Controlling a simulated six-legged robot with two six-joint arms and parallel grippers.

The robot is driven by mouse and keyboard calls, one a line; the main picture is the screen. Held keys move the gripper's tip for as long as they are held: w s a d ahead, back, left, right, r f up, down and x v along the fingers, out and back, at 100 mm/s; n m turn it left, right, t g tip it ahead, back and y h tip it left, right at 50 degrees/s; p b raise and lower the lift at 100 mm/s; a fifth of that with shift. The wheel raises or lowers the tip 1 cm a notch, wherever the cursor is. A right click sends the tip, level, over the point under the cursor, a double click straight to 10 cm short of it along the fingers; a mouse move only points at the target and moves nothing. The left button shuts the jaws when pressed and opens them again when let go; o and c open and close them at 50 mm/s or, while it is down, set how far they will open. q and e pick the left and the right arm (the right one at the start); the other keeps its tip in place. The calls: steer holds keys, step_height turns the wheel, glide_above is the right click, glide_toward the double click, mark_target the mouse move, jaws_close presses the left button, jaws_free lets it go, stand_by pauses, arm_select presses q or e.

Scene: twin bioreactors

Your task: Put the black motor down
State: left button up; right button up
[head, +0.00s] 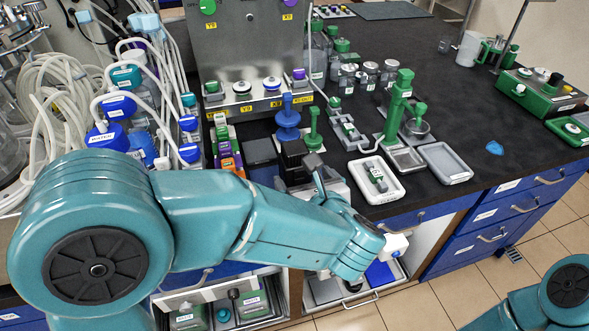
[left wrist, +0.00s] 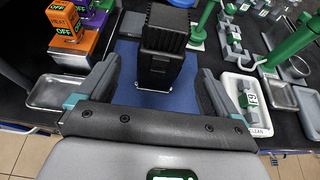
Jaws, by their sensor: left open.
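The black motor (left wrist: 160,62) stands upright on a blue mat (left wrist: 128,72) in the left wrist view. Its top is ribbed. My left gripper (left wrist: 158,75) is open, with one finger on each side of the motor and a visible gap on both sides. In the head view the motor (head: 293,153) shows just beyond my left gripper (head: 302,179), partly hidden by it. My right gripper is out of view; only part of my right arm shows at the lower right.
A white tray (head: 388,193) with a small green-and-grey part lies right of the motor, with a grey tray (head: 444,152) beyond. Orange and purple blocks (head: 228,158) stand to the left. A blue funnel-like piece (head: 287,125) and green stands are behind.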

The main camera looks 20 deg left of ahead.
mark_target(295, 165)
arm_select(q)
steer(key=p+x, duration=0.1)
steer(key=x, duration=0.6)
steer(key=shift+w+a, duration=0.2)
steer(key=shift+w, duration=0.1)
jaws_close()
steer(key=shift+r, duration=0.15)
